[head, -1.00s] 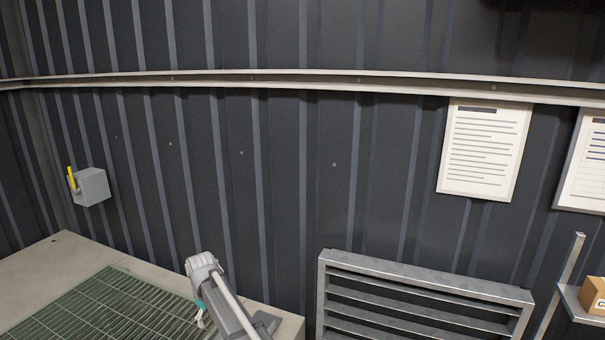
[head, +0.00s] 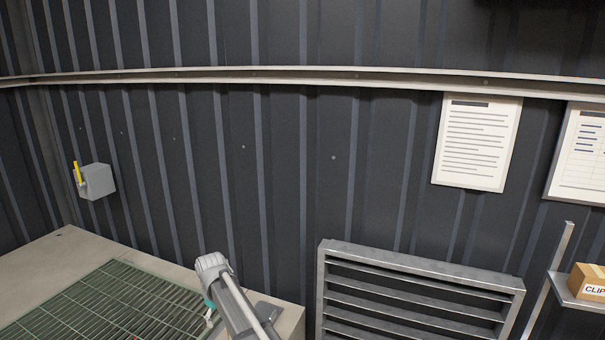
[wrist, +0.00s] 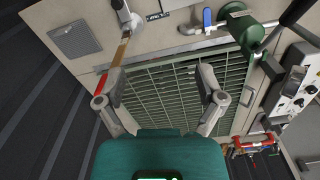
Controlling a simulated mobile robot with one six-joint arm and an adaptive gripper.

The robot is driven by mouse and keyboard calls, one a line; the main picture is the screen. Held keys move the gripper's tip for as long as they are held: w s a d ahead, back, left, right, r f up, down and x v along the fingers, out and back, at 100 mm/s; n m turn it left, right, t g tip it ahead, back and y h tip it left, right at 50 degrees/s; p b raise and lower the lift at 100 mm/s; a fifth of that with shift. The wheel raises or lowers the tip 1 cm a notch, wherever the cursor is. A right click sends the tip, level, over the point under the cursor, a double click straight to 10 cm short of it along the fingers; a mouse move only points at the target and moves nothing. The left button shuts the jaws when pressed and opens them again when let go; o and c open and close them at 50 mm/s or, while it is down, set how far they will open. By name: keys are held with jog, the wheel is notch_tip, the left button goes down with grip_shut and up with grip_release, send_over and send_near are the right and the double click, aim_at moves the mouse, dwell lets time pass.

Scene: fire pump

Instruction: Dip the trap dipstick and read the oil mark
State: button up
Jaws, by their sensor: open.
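My gripper (wrist: 162,72) is open in the wrist view, with nothing between its two fingers. Its fingers spread over a green grating (wrist: 175,95). A thin brown strip (wrist: 121,54) runs down from a round grey fitting (wrist: 128,20) at the top and passes beside the left finger. I cannot tell whether they touch, or whether this strip is the dipstick. A small dark-lettered label (wrist: 157,16) lies right of the fitting, too small to read. No oil mark can be made out. The head view does not show the gripper's fingers.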

jog(key=s+d+f+m+b, duration=0.3)
jog(key=s+d+f+b, duration=0.2)
jog(key=d, duration=0.9)
jog(key=s+d+f+m+b, duration=0.4)
jog(key=s+d+f+b, duration=0.2)
jog(key=d, duration=0.8)
jog(key=s+d+f+m+b, duration=0.4)
jog(key=s+d+f+b, duration=0.1)
jog(key=d, duration=0.9)
jog(key=shift+s+f, duration=0.35)
jog(key=shift+s, duration=0.15)
jog(key=shift+a, duration=0.1)
